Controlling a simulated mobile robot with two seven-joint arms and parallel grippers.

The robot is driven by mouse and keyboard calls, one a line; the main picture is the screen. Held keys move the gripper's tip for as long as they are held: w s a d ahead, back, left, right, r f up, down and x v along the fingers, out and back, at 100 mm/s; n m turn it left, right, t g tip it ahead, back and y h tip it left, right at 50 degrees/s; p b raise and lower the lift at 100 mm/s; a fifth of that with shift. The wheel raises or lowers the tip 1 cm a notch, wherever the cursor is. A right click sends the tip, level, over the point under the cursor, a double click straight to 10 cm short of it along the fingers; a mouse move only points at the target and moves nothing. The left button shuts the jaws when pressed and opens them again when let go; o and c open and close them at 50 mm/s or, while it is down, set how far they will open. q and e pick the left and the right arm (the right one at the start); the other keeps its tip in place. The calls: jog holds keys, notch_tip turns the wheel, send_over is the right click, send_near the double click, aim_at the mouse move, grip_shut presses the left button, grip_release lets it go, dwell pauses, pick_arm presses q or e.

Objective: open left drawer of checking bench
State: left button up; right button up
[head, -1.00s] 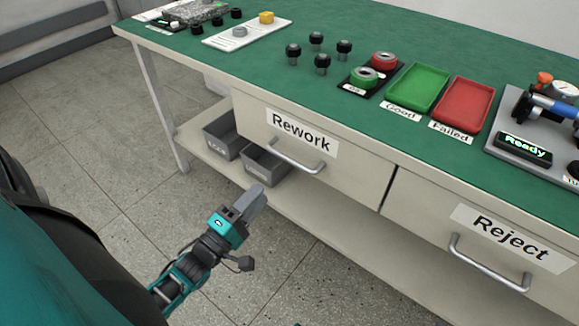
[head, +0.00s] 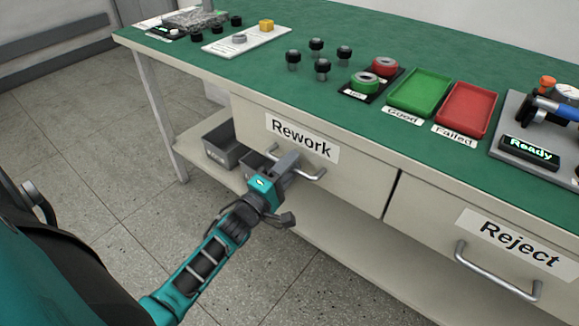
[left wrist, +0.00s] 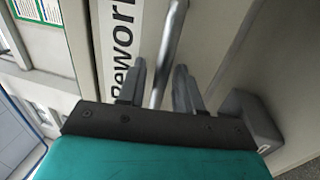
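The left drawer of the checking bench (head: 243,112) is labelled "Rework" (head: 301,138); its front (head: 352,182) looks flush with the bench. Its metal bar handle (head: 313,177) shows below the label, partly hidden by my left gripper (head: 284,163). In the left wrist view, the handle (left wrist: 171,42) runs down between the two separated fingertips of my left gripper (left wrist: 159,78). The fingers straddle the bar and look open; contact cannot be told. My right gripper is not in view.
The right drawer, labelled "Reject" (head: 520,244), has its own handle (head: 490,275). Grey bins (head: 222,147) stand on the lower shelf (head: 190,136). A green tray (head: 419,92) and a red tray (head: 466,108) lie on top. The floor before the bench is clear.

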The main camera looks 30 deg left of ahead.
pick_arm(q)
jog(key=shift+c, duration=0.5)
grip_shut()
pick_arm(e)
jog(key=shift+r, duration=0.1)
